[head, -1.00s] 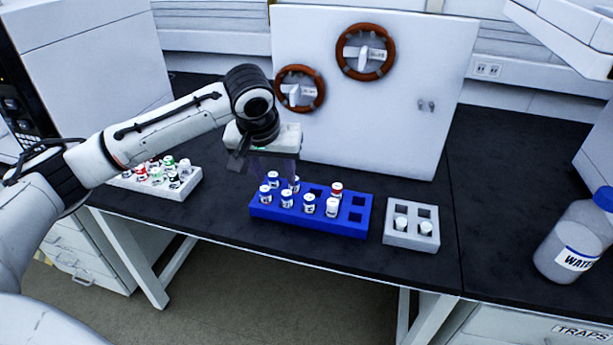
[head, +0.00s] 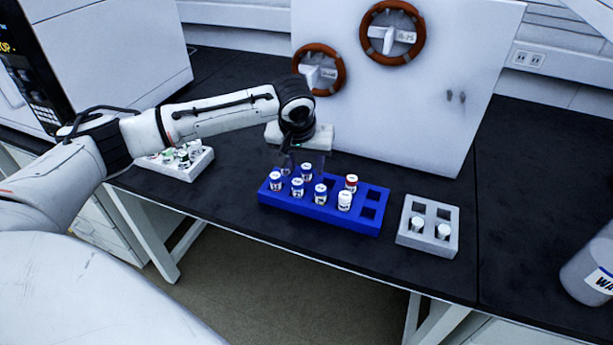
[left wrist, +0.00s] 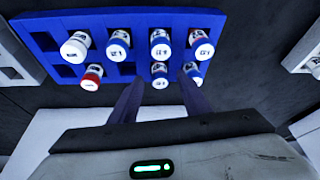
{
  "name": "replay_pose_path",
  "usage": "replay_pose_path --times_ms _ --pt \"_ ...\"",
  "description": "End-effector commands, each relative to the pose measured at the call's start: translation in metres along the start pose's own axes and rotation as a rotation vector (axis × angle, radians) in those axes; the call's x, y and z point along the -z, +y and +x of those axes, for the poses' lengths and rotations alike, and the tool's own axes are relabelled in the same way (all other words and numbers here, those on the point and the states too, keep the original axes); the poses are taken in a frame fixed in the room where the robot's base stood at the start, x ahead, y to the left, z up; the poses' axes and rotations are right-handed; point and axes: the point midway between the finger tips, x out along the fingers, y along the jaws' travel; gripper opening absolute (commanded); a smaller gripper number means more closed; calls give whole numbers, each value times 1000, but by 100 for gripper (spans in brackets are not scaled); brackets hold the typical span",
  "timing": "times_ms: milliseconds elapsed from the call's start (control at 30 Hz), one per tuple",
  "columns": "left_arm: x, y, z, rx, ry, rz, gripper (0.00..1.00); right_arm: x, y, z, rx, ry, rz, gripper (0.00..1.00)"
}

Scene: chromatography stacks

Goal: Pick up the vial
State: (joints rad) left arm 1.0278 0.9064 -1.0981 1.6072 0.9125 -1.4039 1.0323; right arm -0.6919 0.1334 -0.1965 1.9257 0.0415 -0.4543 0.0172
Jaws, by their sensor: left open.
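A blue rack (head: 372,229) on the black bench holds several small white-bodied vials in two rows. My left gripper (head: 303,174) is over its back row, pointing down, open. The same vial (head: 306,172) shows in the head view. Another back-row vial (left wrist: 192,73) stands beside one finger, which partly covers it. A red-capped vial (left wrist: 92,78) stands further along that row. My right gripper is out of view.
A grey rack (head: 404,236) with two vials stands to the right. A white rack (head: 190,172) with several vials is at the left. A white panel (head: 440,120) with two red-brown handwheels stands behind. A water bottle (head: 592,265) is at the right edge.

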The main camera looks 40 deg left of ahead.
Motion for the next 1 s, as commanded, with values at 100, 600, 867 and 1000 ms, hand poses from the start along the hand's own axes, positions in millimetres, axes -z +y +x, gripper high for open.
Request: replay_pose_path --times_ms 100,600,867,1000 --pt "0 0 9 0 0 1 43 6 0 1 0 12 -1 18" --pt "0 0 10 -1 0 1 0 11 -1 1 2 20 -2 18" --pt "1 0 7 -1 1 0 0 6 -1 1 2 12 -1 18" --pt "8 1 -9 -3 4 -1 0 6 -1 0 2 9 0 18"
